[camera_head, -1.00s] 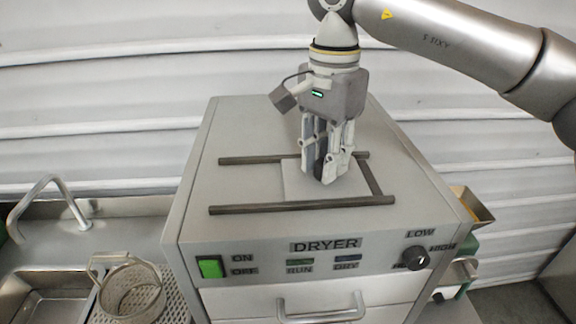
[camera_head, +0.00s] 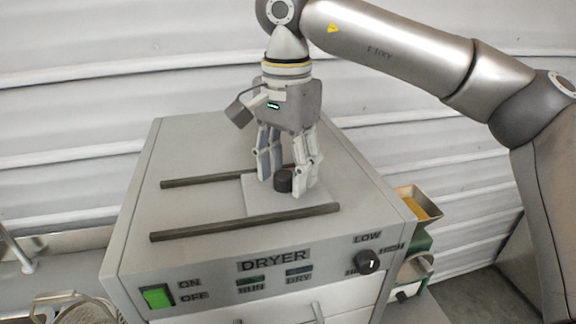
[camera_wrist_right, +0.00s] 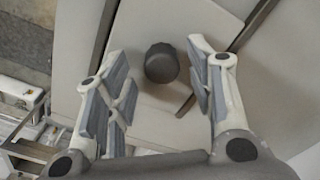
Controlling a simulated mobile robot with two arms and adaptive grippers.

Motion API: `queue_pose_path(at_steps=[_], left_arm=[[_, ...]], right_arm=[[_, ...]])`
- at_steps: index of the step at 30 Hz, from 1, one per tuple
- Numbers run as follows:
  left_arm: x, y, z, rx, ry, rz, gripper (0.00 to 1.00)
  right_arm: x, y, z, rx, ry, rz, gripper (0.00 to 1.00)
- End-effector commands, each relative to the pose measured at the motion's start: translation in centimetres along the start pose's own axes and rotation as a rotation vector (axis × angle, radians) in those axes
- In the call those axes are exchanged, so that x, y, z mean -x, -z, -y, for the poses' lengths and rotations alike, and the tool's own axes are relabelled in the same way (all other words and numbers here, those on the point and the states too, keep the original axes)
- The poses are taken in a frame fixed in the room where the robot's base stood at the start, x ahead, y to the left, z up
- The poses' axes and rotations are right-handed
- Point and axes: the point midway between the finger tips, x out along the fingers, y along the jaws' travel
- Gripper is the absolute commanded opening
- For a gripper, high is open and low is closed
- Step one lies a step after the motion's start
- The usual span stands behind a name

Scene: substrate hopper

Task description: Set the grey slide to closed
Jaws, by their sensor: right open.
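The grey slide (camera_head: 252,199) is a flat light-grey plate between two dark rails on the dryer's top, toward the rails' right end. A dark round knob (camera_head: 283,180) stands on the plate. My right gripper (camera_head: 285,188) points down over the plate, with its fingers spread on either side of the knob. In the right wrist view, the knob (camera_wrist_right: 161,63) sits between the open fingers (camera_wrist_right: 163,78), with visible gaps on both sides. The fingers partly hide the plate's right part in the head view. My left gripper is not in view.
The dryer (camera_head: 180,140) has a front panel with a lit green switch (camera_head: 157,296) and a dark dial (camera_head: 367,261). The front rail (camera_head: 245,223) and back rail (camera_head: 205,179) flank the plate. A tray with yellow contents (camera_head: 420,203) stands beyond the dryer's right side.

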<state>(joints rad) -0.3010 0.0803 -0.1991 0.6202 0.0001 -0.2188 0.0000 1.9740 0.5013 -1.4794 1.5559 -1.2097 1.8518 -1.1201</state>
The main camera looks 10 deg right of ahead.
Motion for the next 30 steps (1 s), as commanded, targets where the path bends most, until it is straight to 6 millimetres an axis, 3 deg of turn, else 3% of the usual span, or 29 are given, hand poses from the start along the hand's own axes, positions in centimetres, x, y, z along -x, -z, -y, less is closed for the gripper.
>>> queue_pose_path(at_steps=[5, 13, 18, 30], left_arm=[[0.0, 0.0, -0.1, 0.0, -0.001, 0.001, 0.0], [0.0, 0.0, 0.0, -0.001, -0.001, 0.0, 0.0], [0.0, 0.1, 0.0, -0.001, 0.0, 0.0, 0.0], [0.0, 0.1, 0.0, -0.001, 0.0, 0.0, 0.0]], right_arm=[[1.5, 0.0, 0.1, 0.0, 0.003, 0.0, 0.49], [7.5, 0.1, 0.0, -0.002, 0.005, 0.001, 0.49], [9.8, 0.2, -0.1, -0.004, 0.004, -0.003, 0.49], [12.0, 0.2, -0.1, -0.002, 0.001, 0.001, 0.49]])
